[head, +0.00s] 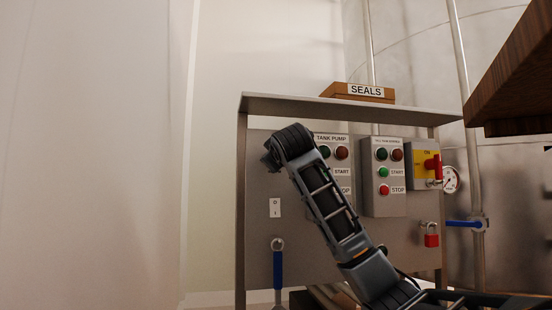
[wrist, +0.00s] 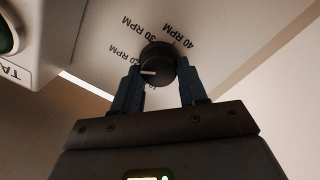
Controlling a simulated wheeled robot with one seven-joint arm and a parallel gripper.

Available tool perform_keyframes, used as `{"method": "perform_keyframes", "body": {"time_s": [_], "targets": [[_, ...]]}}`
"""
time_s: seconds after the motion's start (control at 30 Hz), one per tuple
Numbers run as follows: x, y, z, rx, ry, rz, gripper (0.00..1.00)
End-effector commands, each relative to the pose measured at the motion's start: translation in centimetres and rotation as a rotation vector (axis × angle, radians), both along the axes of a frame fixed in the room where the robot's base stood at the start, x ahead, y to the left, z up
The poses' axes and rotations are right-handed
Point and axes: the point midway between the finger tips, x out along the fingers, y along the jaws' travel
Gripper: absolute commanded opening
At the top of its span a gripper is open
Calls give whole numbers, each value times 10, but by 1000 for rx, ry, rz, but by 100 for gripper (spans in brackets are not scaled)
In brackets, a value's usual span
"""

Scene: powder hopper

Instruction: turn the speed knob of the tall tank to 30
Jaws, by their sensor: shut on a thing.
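The speed knob (wrist: 160,55) is round and black, on a pale panel in the wrist view. Its white pointer line points left, nearest the 20 RPM mark (wrist: 125,56). The 30 RPM mark (wrist: 139,29) is above it and the 40 RPM mark (wrist: 179,34) is at the upper right. Another mark below the knob is mostly hidden. My gripper (wrist: 161,74) has one finger on each side of the knob and is shut on it.
A steel control stand (head: 258,172) holds button boxes, including one labelled TANK PUMP (head: 331,139). A yellow switch with a red handle (head: 432,166), a red padlock (head: 431,240) and blue-handled valves (head: 278,270) are nearby. A SEALS box (head: 358,99) sits on top. A brown slab (head: 515,80) juts in at right.

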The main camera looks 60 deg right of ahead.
Motion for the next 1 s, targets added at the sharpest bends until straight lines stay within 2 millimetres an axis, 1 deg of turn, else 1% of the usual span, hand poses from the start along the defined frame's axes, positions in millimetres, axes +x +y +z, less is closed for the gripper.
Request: {"method": "perform_keyframes", "body": {"time_s": [0.17,0.37,0.57,1.0], "targets": [[0,0,-1,12,-12,1,12],[1,1,0,64,-73,2,12],[1,1,0,162,-186,4,12],[0,0,2,431,-499,2,12]]}}
